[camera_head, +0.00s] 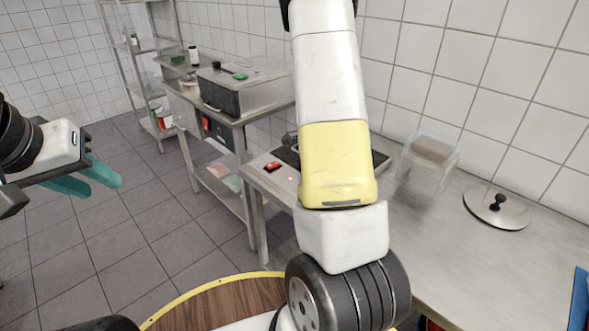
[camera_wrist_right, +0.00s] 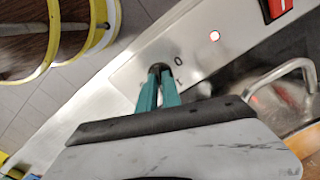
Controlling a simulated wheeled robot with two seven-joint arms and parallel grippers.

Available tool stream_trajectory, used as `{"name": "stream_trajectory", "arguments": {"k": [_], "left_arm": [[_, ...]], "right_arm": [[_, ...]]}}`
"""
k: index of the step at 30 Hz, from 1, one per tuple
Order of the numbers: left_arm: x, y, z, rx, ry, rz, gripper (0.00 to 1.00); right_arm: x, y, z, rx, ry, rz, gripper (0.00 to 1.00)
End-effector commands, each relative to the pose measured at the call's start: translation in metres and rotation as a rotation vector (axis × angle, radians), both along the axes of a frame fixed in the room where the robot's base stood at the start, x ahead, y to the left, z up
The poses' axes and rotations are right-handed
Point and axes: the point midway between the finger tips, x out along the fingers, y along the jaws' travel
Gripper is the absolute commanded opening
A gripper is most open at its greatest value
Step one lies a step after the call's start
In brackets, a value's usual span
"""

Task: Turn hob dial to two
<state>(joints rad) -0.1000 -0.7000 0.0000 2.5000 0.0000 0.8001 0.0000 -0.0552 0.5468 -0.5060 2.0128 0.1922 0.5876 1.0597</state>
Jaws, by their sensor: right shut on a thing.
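In the right wrist view the black hob dial (camera_wrist_right: 160,68) sits on the steel front panel of the hob (camera_wrist_right: 205,48). My right gripper (camera_wrist_right: 160,76) has its teal fingertips closed around the dial. Small dark marks, one like a 0, show beside it; the dial's pointer is hidden, so its setting cannot be read. A red light (camera_wrist_right: 214,36) glows on the panel and a red switch (camera_wrist_right: 277,8) lies further along. In the head view my right arm covers the dial and right gripper. My left gripper (camera_head: 104,187) is at the left, empty, with its teal fingers apart.
A clear container (camera_head: 428,160) and a round metal lid (camera_head: 496,207) stand on the counter right of the hob. A curved metal handle (camera_wrist_right: 285,70) is close to my right gripper. A steel side table (camera_head: 230,115) stands beyond. Floor at left is free.

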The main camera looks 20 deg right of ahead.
Motion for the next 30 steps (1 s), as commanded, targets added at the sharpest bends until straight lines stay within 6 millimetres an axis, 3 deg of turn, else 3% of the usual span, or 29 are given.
{"name": "stream_trajectory", "arguments": {"k": [23,24,27,30], "left_arm": [[0.0000,0.0000,0.0000,0.000,0.000,0.000,0.36],[0.0000,0.0000,0.0000,0.000,0.000,0.000,0.36],[0.0000,0.0000,0.0000,0.000,0.000,0.000,0.36],[0.0000,0.0000,0.0000,0.000,0.000,0.000,0.36]], "right_arm": [[0.0013,0.0003,0.0006,0.000,-0.003,-0.106,0.00],[0.0013,0.0003,0.0006,0.000,-0.003,-0.106,0.12],[0.0010,0.0003,0.0005,0.000,-0.002,-0.106,0.30],[0.0008,0.0002,0.0003,0.000,-0.002,-0.106,0.30]]}}
